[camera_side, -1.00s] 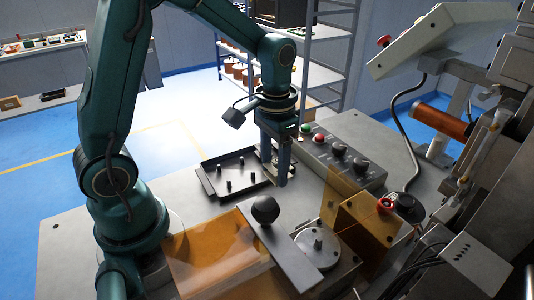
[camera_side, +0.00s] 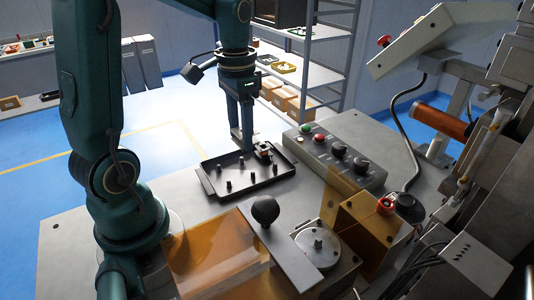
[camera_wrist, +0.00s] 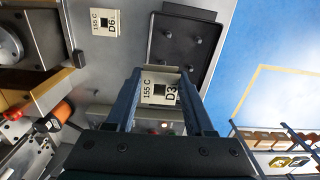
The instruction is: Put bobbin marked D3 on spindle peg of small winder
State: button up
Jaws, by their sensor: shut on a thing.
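My gripper (camera_side: 243,148) is at the far side of the black tray in the side view. In the wrist view my gripper (camera_wrist: 160,95) is shut on the bobbin marked D3 (camera_wrist: 158,90), whose pale square face shows "155 C" and D3 between the fingers. The small winder's grey round plate (camera_side: 318,250) is at the front right of the side view, with a short spindle peg (camera_side: 318,243) standing bare on it. The held bobbin is well away from this peg. I cannot make out the held bobbin clearly in the side view.
The black tray (camera_side: 207,187) has several upright pegs. A small bobbin-like part (camera_side: 264,151) is at its back right, its marking unreadable. A bobbin marked D6 (camera_wrist: 105,22) shows in the wrist view. A ball knob (camera_side: 265,210), button box (camera_side: 337,160) and amber guard (camera_side: 343,192) stand near the plate.

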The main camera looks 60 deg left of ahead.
notch_tip(320, 180, up, 10)
jog(key=m, duration=1.8)
send_over(313, 242)
jog(key=f, duration=0.2)
jog(key=shift+f, duration=3.95)
jog(key=shift+f, duration=0.3)
jog(key=shift+f, duration=0.7)
jog(key=shift+f, duration=0.1)
